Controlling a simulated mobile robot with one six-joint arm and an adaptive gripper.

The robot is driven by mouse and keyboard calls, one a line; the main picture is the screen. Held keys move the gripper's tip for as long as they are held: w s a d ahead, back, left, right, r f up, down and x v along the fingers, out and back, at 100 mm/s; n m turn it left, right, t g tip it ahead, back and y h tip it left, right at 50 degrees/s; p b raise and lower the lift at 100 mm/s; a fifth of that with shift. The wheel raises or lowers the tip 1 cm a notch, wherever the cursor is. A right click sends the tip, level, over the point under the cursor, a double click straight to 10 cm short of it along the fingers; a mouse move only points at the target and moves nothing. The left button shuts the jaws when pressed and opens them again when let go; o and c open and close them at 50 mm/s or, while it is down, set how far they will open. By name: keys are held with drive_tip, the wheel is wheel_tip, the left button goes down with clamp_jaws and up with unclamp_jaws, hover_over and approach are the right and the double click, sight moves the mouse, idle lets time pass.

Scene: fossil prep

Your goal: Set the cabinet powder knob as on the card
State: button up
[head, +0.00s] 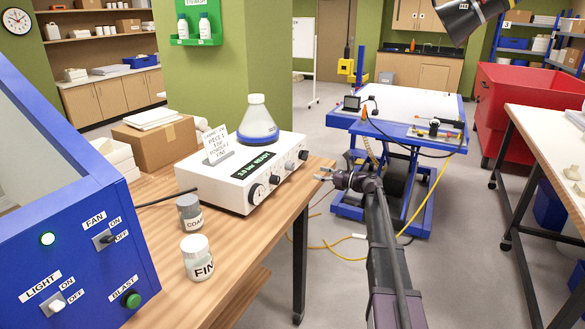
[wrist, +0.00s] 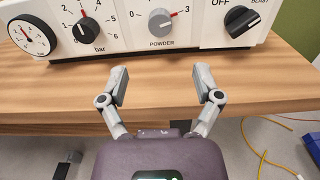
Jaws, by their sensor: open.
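The white control unit (head: 240,178) stands on the wooden bench, its display reading about "3.0 bar READY". The card (head: 217,144) stands on top of it; it seems to have a POWDER line, but its small print is hard to read. My gripper (wrist: 162,80) is open and empty, facing the front below and short of the powder knob. In the head view my gripper (head: 325,175) is right of the unit.
The bar knob (wrist: 86,30) and gauge (wrist: 31,35) are left of the powder knob; the blast knob (wrist: 241,21) is right. A flask (head: 257,122) stands on the unit. Two jars, coarse (head: 189,213) and fine (head: 197,258), stand in front. The blue cabinet (head: 70,220) is left.

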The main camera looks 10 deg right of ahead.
sight(293, 167)
drive_tip(key=x, duration=1.1)
drive_tip(key=shift+w+a, duration=0.15)
drive_tip(key=shift+a, duration=0.05)
drive_tip(key=c, duration=1.1)
